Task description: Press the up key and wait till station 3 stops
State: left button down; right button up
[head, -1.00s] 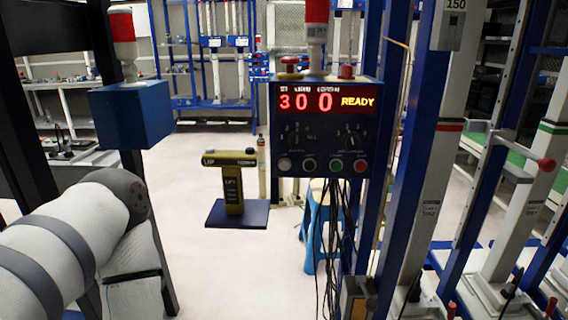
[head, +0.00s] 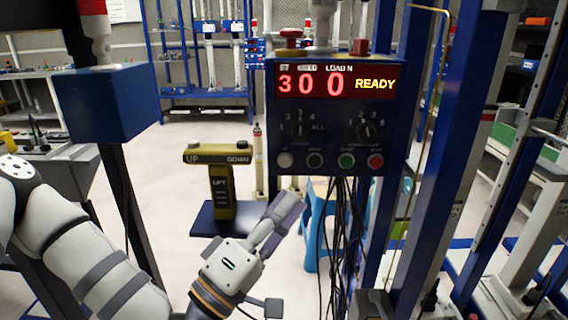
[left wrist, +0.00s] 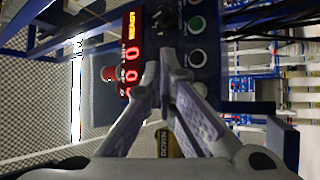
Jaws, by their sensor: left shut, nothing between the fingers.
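The dark blue control box (head: 336,110) stands ahead of me with a red display (head: 340,82) reading 3, 0, 0 and READY. Below the display are two selector knobs, then a row of round keys: a pale key (head: 286,160), a dark key (head: 315,160), a green key (head: 346,160) and a red key (head: 375,161). The key labels are too small to read surely. My left gripper (head: 288,206) is shut and empty, below and in front of the pale key, apparently apart from it. In the left wrist view its closed fingertips (left wrist: 166,72) cover part of the panel. My right gripper is out of view.
A yellow LIFT post (head: 221,180) stands left of the box. A blue block (head: 105,102) with a red-topped beacon is farther left. Cables (head: 340,225) hang below the box in front of a blue stool (head: 312,235). Blue uprights (head: 405,150) close off the right side.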

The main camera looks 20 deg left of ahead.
aim_at(285, 161)
pick_arm(q)
jog(key=shift+r, duration=0.1)
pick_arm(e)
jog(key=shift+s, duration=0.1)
pick_arm(q)
jog(key=w+a+b, duration=0.2)
jog(key=w, duration=0.6)
jog(key=shift+w+a, duration=0.2)
jog(key=shift+a, duration=0.05)
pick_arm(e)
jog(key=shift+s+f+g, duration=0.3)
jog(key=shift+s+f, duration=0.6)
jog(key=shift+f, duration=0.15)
pick_arm(q)
jog(key=shift+w, duration=0.1)
jog(key=shift+w+a, duration=0.1)
jog(key=shift+w, duration=0.2)
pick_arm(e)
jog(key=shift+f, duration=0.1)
